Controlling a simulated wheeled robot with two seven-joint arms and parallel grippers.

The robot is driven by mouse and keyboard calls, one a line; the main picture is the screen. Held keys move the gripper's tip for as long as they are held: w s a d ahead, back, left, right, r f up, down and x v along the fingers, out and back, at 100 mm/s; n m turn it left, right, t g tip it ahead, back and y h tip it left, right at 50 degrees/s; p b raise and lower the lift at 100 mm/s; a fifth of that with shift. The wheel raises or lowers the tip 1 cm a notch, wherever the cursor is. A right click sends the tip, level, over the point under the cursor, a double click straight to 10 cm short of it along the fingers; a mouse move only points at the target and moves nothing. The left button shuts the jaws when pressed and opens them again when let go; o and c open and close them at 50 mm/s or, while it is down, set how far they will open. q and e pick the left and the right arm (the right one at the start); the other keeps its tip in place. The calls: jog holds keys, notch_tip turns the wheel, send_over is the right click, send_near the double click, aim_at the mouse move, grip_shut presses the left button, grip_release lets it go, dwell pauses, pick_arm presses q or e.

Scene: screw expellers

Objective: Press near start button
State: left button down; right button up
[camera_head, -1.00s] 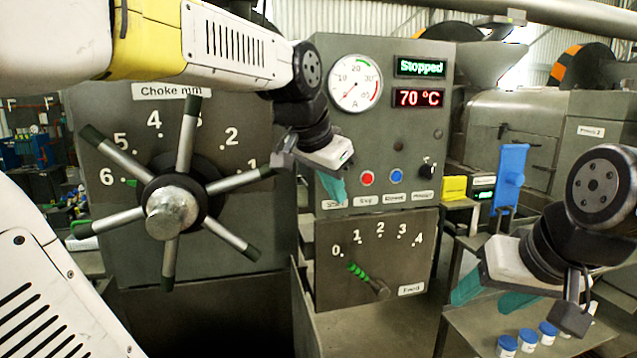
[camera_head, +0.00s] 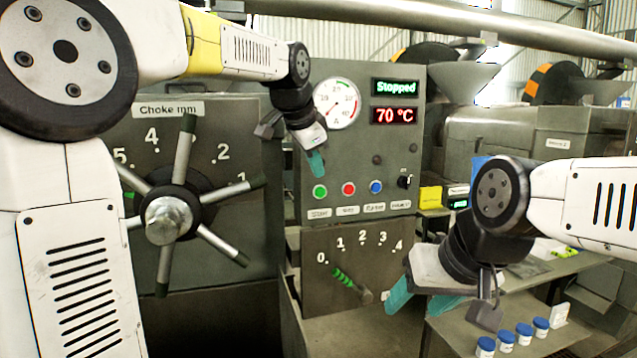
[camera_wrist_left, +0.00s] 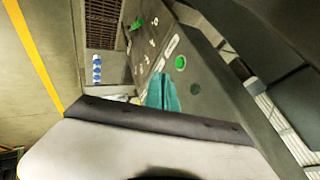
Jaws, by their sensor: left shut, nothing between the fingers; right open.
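The near control panel shows a green start button (camera_head: 320,191) above a label that seems to read Start. A red button (camera_head: 348,189) and a blue button (camera_head: 375,187) sit to its right. My left gripper (camera_head: 316,163) is shut and empty, its teal fingertips pointing down just above the green button in the head view. In the left wrist view the shut teal fingers (camera_wrist_left: 162,92) stand beside the panel, with a green button (camera_wrist_left: 180,63) a little beyond, apart from them. My right gripper (camera_head: 425,300) is open and empty, right of the feed lever.
The panel display (camera_head: 396,87) reads Stopped, and the one below reads 70 °C. The choke wheel (camera_head: 168,218) with long spokes is left of the panel. The feed lever (camera_head: 352,285) juts out below. Several blue-capped jars (camera_head: 505,338) stand on the right shelf.

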aim_at(319, 191)
pick_arm(q)
jog(key=w+f, duration=0.2)
jog(key=w, duration=0.1)
jog(key=w+f, duration=0.2)
jog(key=f, duration=0.1)
jog(key=w+d+f, duration=0.1)
jog(key=w+f, duration=0.1)
jog(key=w, duration=0.1)
jog(key=shift+w+f, duration=0.3)
jog(key=shift+f, duration=0.1)
jog(key=shift+w+a, duration=0.1)
jog(key=shift+w, duration=0.25)
jog(key=shift+w+a+r, duration=0.1)
jog(key=shift+w+a, duration=0.2)
jog(key=shift+w, duration=0.45)
jog(key=shift+a, duration=0.1)
